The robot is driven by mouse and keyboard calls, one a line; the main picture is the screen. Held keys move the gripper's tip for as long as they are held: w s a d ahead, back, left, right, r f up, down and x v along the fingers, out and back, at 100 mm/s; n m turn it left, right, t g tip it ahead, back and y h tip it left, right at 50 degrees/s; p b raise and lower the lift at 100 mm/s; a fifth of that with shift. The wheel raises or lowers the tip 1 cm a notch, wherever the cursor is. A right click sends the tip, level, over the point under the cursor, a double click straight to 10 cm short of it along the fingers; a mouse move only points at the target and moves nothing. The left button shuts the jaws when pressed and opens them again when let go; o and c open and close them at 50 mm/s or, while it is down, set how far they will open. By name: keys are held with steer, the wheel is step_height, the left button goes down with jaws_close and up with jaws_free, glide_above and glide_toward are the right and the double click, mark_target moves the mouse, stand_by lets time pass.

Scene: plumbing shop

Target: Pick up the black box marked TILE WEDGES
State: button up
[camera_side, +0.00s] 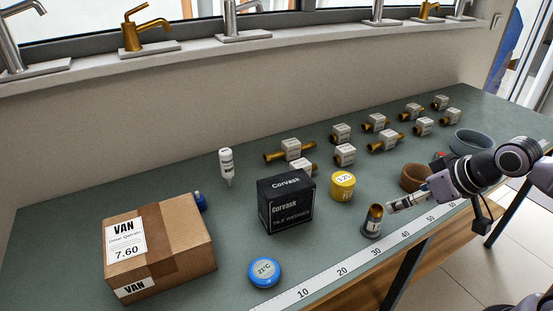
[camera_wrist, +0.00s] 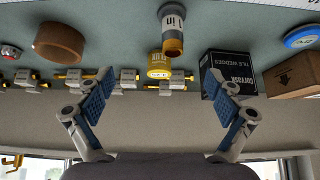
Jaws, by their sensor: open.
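The black box marked TILE WEDGES (camera_side: 287,203) stands upright on the green bench in the side view, right of the cardboard carton. It also shows in the wrist view (camera_wrist: 228,72), right of centre and partly covered by a gripper finger. My gripper (camera_side: 395,206) is to the right of the box in the side view, apart from it, near the small dark cylinder. In the wrist view my gripper (camera_wrist: 162,92) has its two blue-padded fingers spread wide with nothing between them.
A yellow tin (camera_side: 342,186) and a dark cylinder with a tan top (camera_side: 373,220) stand between box and gripper. A carton (camera_side: 160,245), a blue round gauge (camera_side: 264,272) and a white bottle (camera_side: 226,165) are nearby. Several brass fittings (camera_side: 344,155) lie behind.

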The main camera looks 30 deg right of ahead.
step_height(320, 180, up, 6)
steer(key=m+g+h, duration=0.3)
steer(key=m+g, duration=0.3)
steer(key=m, duration=0.8)
glide_above(288, 183)
steer(key=s+d, duration=0.2)
steer(key=d, duration=0.2)
steer(key=shift+a+f, duration=0.15)
steer(key=shift+a, duration=0.1)
steer(key=a+m, duration=0.1)
steer(key=w+a+f+m+g, duration=0.1)
steer(key=a+m, duration=0.1)
steer(key=w+a+f+m+h, duration=0.1)
steer(key=a, duration=0.1)
steer(key=shift+w+a+f, duration=0.1)
steer(key=shift+f, duration=0.1)
steer(key=shift+a+f+m+g, duration=0.15)
steer(key=shift+a+m+g, duration=0.15)
steer(key=shift+m, duration=0.1)
steer(key=shift+w+f+h, duration=0.1)
steer(key=shift+f+h, duration=0.1)
steer(key=shift+h, duration=0.1)
steer(key=x, duration=0.5)
steer(key=shift+f, duration=0.15)
steer(key=shift+a+x, duration=0.15)
steer(key=shift+x, duration=1.15)
steer(key=shift+a+x, duration=0.1)
steer(key=shift+x, duration=1.25)
